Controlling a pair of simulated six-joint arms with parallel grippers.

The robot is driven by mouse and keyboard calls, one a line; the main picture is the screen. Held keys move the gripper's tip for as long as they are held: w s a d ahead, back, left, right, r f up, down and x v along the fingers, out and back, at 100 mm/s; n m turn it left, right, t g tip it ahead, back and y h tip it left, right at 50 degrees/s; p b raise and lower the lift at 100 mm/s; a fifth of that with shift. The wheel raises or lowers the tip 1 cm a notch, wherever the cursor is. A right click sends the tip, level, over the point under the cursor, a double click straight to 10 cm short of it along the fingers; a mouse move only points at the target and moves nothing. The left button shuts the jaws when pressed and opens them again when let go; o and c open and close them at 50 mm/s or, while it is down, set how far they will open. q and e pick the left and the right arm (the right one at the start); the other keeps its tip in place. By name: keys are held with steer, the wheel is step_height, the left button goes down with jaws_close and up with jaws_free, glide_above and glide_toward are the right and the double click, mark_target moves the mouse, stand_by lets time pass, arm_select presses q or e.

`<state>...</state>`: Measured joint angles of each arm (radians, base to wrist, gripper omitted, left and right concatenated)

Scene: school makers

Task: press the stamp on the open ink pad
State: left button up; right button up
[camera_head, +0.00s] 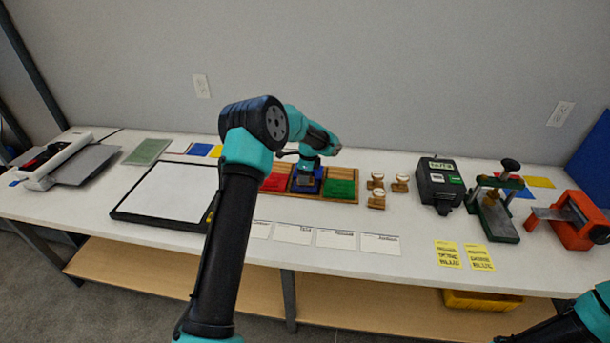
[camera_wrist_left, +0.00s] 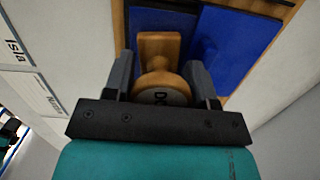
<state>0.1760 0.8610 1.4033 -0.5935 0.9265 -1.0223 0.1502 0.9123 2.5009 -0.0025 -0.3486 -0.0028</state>
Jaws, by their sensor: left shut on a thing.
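My left gripper (camera_wrist_left: 159,72) is shut on a wooden stamp (camera_wrist_left: 160,46) with a round, labelled knob between the fingers. In the left wrist view, the stamp's rectangular base lies over the blue ink pad (camera_wrist_left: 235,48). In the head view, my left gripper (camera_head: 308,162) is right above the blue ink pad (camera_head: 299,187), between the red pad (camera_head: 274,183) and the green pad (camera_head: 340,188). The fingers hide much of the stamp there. I cannot tell whether the stamp touches the pad. My right gripper is out of view; part of that arm shows at bottom right.
Several other stamps (camera_head: 377,200) stand right of the pads. Further right are a black device (camera_head: 440,184), a green press (camera_head: 495,215) and an orange machine (camera_head: 575,220). White cards (camera_head: 336,239) lie in front. A white-topped board (camera_head: 168,193) lies left.

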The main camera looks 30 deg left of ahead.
arm_select(q)
steer(key=shift+f, duration=0.55)
stand_by(0.9)
steer(key=shift+r, duration=0.1)
steer(key=shift+r, duration=2.45)
